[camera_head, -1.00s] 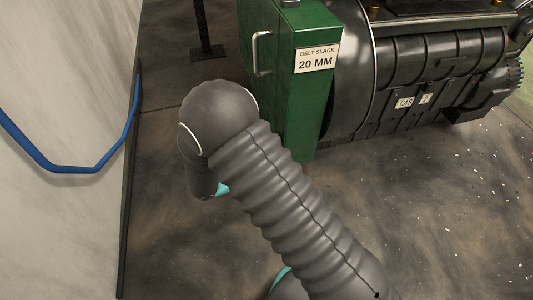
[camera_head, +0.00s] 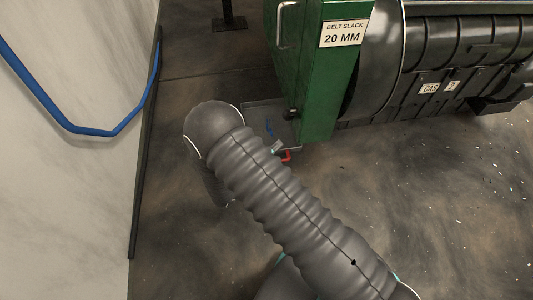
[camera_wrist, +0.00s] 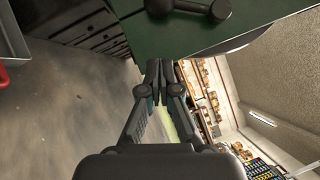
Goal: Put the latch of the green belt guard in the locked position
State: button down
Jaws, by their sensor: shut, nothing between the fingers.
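The green belt guard (camera_head: 322,85) stands at the upper middle of the head view, with a "BELT SLACK 20 MM" sign and a pale metal handle on its left. In the wrist view, its green face (camera_wrist: 240,20) fills the top. A dark lever-like part with a round knob (camera_wrist: 190,8) lies on that face at the top edge; it may be the latch, and its position cannot be read. My gripper (camera_wrist: 160,68) is shut and empty, its fingertips just below the green face and apart from the knob.
A grey tray (camera_head: 255,112) with a blue item lies on the floor beside the guard's foot, a red item (camera_head: 287,156) near it. A black ribbed machine (camera_head: 450,60) adjoins the guard. A wall with a blue hose (camera_head: 75,128) stands left. The right floor is mostly clear.

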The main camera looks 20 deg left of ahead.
jog(key=w, duration=0.1)
jog(key=w+r, duration=0.1)
jog(key=w, duration=0.3)
jog(key=shift+d+r, duration=0.25)
jog(key=shift+d, duration=0.1)
jog(key=shift+w+a+r, duration=0.15)
jog(key=shift+w, duration=0.2)
jog(key=shift+w+a+r, duration=0.1)
jog(key=shift+w, duration=0.25)
